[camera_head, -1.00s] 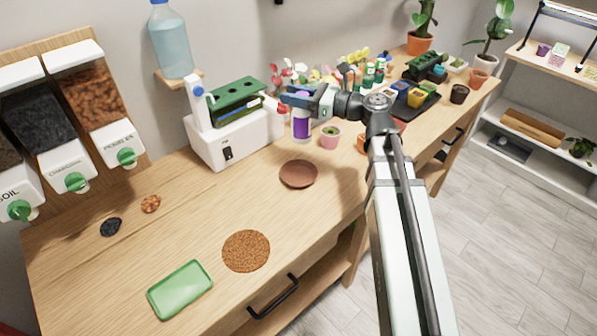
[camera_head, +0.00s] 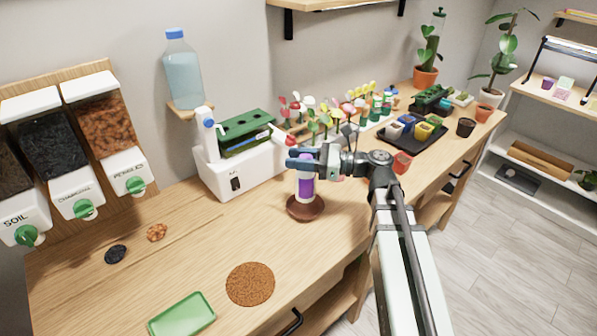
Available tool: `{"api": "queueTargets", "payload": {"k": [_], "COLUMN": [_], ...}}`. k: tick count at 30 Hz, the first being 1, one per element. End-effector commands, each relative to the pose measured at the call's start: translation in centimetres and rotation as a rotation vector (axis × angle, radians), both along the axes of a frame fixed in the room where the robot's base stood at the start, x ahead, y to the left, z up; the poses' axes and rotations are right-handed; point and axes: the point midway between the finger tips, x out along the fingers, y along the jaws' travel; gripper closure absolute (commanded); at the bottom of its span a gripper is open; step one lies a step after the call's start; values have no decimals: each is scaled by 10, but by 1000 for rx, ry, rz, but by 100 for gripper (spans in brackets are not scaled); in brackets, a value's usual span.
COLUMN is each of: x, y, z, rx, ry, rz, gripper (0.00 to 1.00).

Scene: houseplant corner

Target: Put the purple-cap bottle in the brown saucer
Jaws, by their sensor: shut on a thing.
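The bottle (camera_head: 306,190), with a purple band and a white lower part, is upright in the middle of the view. My gripper (camera_head: 302,163) is shut on its upper end and hides the cap. The round brown saucer (camera_head: 306,214) lies on the wooden bench directly below the bottle. The bottle's base overlaps the inside of the saucer in the picture. I cannot tell whether it touches the saucer's floor or hangs just above it.
A white machine with a green top (camera_head: 240,160) stands behind left. A round cork mat (camera_head: 250,284) and green tray (camera_head: 181,315) lie in front. Flowers (camera_head: 320,118) and a tray of colored pots (camera_head: 415,133) are to the right.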

Motion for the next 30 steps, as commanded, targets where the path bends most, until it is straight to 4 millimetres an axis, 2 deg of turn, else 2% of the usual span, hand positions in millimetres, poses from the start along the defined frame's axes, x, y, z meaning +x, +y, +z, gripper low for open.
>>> {"api": "queueTargets", "payload": {"k": [5,14,27,28,30], "x": [0,0,0,0,0], "y": [0,0,0,0,0], "z": [-9,-39,-44,-44,-44], "rx": [1,1,2,0,0], "ry": [1,1,0,-1,-1], "rz": [0,-1,-1,-1,-1], "gripper": [100,100,100,63,56]}}
